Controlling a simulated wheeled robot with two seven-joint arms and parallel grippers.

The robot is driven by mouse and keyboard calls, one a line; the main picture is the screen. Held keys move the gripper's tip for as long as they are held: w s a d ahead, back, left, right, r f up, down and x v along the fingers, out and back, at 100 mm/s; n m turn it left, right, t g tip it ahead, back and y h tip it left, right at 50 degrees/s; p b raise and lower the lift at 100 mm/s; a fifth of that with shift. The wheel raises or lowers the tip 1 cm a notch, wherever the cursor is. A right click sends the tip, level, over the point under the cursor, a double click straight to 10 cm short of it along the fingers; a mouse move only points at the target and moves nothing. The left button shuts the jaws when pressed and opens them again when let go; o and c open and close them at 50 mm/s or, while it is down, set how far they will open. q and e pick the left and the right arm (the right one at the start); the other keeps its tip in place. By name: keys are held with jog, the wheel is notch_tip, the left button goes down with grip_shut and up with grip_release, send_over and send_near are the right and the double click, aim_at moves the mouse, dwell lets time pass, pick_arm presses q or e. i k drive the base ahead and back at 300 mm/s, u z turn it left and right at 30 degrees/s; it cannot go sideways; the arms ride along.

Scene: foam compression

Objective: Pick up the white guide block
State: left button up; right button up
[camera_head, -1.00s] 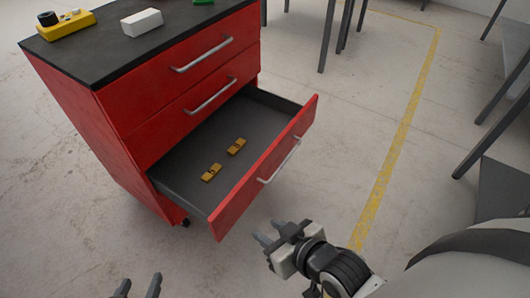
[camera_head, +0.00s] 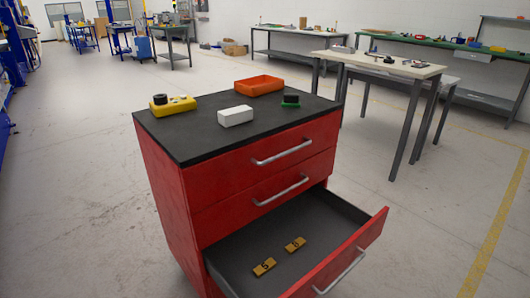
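The white guide block (camera_head: 236,116) lies on the black top of the red drawer cabinet (camera_head: 190,149), near the middle of its front part. It is a plain white box and nothing touches it. Neither of my grippers shows in the head view now, so their distance from the block and their state cannot be seen.
A yellow device with a black knob (camera_head: 173,104), an orange tray (camera_head: 258,85) and a small green-and-black item (camera_head: 290,101) share the cabinet top. The bottom drawer (camera_head: 348,262) stands open with two yellow pieces (camera_head: 264,267) inside. Worktables (camera_head: 390,64) stand behind at the right.

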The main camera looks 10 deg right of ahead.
aim_at(237, 115)
jog(key=u, duration=1.85)
jog(key=i, duration=2.2)
jog(key=z, duration=1)
